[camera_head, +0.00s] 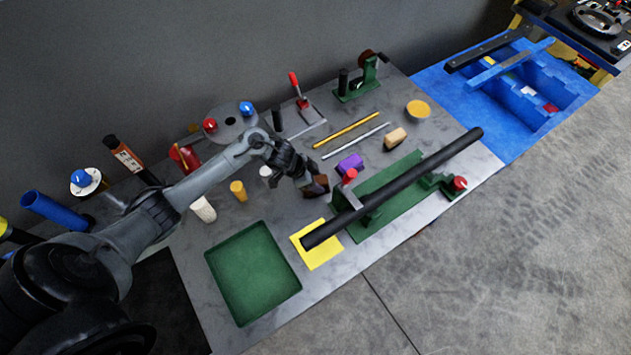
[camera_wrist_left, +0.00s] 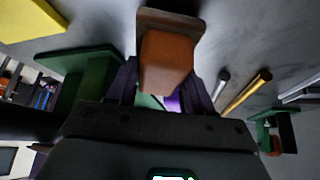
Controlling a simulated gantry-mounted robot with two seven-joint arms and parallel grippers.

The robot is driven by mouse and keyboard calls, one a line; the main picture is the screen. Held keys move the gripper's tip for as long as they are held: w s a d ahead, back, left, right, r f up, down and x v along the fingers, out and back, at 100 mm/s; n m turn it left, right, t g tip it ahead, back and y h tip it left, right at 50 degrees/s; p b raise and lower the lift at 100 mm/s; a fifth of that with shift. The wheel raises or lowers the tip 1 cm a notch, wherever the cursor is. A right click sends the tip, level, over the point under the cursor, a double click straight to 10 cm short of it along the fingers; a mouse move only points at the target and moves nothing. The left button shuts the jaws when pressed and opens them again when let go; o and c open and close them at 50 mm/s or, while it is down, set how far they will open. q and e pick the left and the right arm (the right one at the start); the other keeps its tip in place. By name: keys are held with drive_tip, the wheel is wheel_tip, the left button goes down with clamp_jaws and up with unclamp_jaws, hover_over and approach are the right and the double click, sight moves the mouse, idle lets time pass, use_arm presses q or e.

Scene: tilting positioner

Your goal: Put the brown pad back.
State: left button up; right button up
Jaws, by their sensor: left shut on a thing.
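The brown pad (camera_head: 319,186) is held by my left gripper (camera_head: 311,182), above the grey bench between the green tray and the purple pad. In the left wrist view the brown pad (camera_wrist_left: 166,62) sits between the fingers of my left gripper (camera_wrist_left: 163,85), with a darker brown plate at its far end. My left gripper is shut on it. A purple pad (camera_head: 350,164) and a tan pad (camera_head: 396,138) stand on the bench to the right of the gripper. My right gripper is not in view.
A long black bar (camera_head: 410,180) lies over the green fixture (camera_head: 392,193), close to the right of the gripper. A yellow sheet (camera_head: 318,256) and a green tray (camera_head: 252,274) lie nearer. Gold (camera_head: 346,130) and silver (camera_head: 354,142) rods lie behind. White (camera_head: 203,209) and yellow (camera_head: 238,190) cylinders stand left.

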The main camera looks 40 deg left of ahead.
use_arm(q)
drive_tip(key=shift+f, duration=0.3)
drive_tip(key=o, duration=0.9)
drive_tip(key=shift+f, duration=0.15)
drive_tip(key=shift+o, duration=0.2)
drive_tip(key=shift+a+r, duration=0.1)
drive_tip(key=shift+r, duration=0.3)
drive_tip(key=p+v, duration=0.1)
drive_tip(key=v, duration=1)
drive_tip(key=shift+s+a+r+p, duration=0.15)
drive_tip(key=shift+s+r+p, duration=0.1)
drive_tip(key=shift+p, duration=0.1)
